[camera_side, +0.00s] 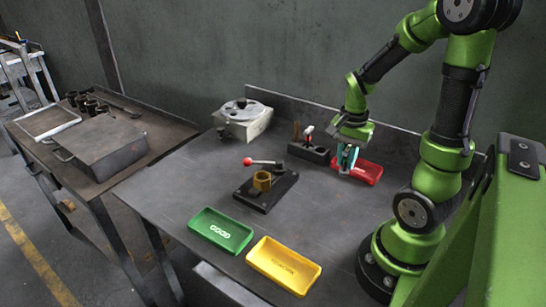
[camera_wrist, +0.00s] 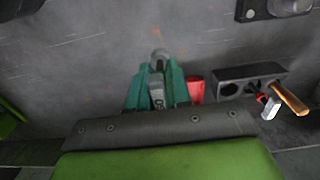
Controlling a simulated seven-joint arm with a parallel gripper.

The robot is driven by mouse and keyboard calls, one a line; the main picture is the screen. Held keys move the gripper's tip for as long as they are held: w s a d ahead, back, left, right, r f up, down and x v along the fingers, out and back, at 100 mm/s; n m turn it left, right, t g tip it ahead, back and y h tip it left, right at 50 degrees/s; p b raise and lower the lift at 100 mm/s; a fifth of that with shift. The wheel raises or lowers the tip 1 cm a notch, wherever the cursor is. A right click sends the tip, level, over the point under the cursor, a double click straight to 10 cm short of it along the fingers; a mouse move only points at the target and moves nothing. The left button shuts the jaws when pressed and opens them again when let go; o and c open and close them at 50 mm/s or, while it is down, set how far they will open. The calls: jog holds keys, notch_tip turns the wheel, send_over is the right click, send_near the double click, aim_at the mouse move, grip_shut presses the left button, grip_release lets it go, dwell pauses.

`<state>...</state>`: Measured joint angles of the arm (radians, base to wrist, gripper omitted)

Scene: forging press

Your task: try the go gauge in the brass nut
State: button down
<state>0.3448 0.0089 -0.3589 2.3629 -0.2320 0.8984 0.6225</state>
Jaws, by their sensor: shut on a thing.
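The brass nut (camera_side: 262,181) sits upright in a black clamp fixture (camera_side: 266,193) with a red-knobbed lever, at the middle of the table in the side view. My gripper (camera_side: 347,158) is away to the right of it, above the table near the red tray. In the wrist view its teal fingers (camera_wrist: 156,90) are shut on a grey gauge (camera_wrist: 157,92). A letter G shows on the gauge, so it looks like the go gauge; its rounded end (camera_wrist: 158,55) sticks out past the fingertips. The rest of the lettering is hidden. The nut is not in the wrist view.
A black rack (camera_side: 309,151) with upright tools stands left of my gripper; it also shows in the wrist view (camera_wrist: 247,73). A red tray (camera_side: 369,174) lies by my gripper. Green (camera_side: 220,229) and yellow (camera_side: 283,265) trays lie in front. A grey device (camera_side: 243,121) stands behind.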

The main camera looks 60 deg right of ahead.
jog(key=w+a+r+n, duration=0.3)
jog(key=w+a, duration=0.3)
jog(key=w, duration=0.3)
jog(key=w+a+r+n, duration=0.3)
jog(key=w+a, duration=0.4)
jog(key=w, duration=0.2)
jog(key=shift+d+f, duration=0.15)
jog(key=shift+f, duration=1.05)
jog(key=shift+d+f, duration=0.15)
jog(key=shift+f, duration=1.05)
jog(key=shift+f, duration=1.6)
jog(key=shift+r, duration=0.15)
jog(key=shift+r, duration=1.4)
jog(key=shift+r, duration=0.2)
notch_tip(320, 180, up, 4)
jog(key=shift+f, duration=0.1)
